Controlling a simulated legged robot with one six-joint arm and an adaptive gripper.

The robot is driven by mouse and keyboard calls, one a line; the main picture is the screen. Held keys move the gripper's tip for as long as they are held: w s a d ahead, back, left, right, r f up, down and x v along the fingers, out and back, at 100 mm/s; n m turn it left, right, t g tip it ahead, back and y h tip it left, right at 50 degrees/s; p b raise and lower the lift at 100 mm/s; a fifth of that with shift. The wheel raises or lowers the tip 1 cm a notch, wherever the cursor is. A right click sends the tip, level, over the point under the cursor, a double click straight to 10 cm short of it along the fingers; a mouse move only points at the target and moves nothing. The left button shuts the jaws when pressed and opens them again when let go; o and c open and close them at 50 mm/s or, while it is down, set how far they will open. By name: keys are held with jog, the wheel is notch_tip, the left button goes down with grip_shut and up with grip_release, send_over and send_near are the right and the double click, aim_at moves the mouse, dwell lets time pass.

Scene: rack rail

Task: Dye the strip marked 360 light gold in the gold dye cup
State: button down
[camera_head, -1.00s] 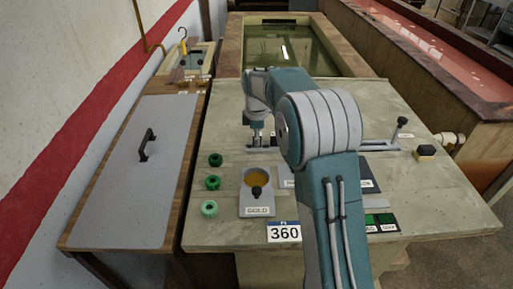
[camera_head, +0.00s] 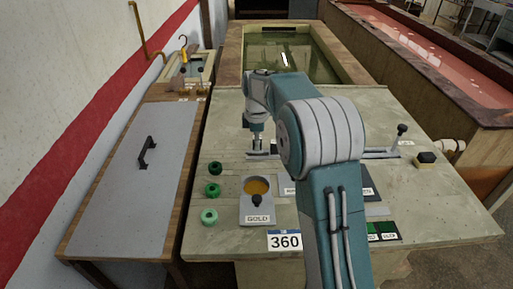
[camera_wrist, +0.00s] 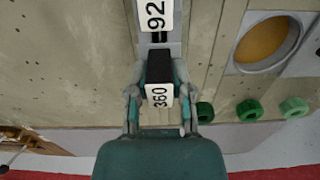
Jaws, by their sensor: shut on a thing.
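My gripper (camera_wrist: 160,100) is shut on a black block (camera_wrist: 159,66) with a white tag marked 360 (camera_wrist: 159,95). I take this as the strip's holder; I cannot make out the strip itself. In the head view my gripper (camera_head: 257,145) is low over the left end of a metal rail (camera_head: 262,155) on the bench. The gold dye cup (camera_head: 257,186), with amber liquid and a GOLD label, stands nearer the front. It also shows at the upper right of the wrist view (camera_wrist: 265,42). Whether the held piece touches the rail is unclear.
Several green rings (camera_head: 213,190) lie left of the cup. A tag ending in 92 (camera_wrist: 155,14) sits just beyond the held block. A 360 plate (camera_head: 284,240) is at the bench's front edge. A lever (camera_head: 401,132) stands right; a greenish tank (camera_head: 290,55) lies behind.

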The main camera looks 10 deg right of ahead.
jog(key=shift+r, duration=4.55)
jog(key=s+a+r, duration=0.1)
jog(key=s+a, duration=0.2)
jog(key=s, duration=0.9)
jog(key=shift+a, duration=0.1)
jog(key=shift+f, duration=5.15)
jog(key=shift+r, duration=0.1)
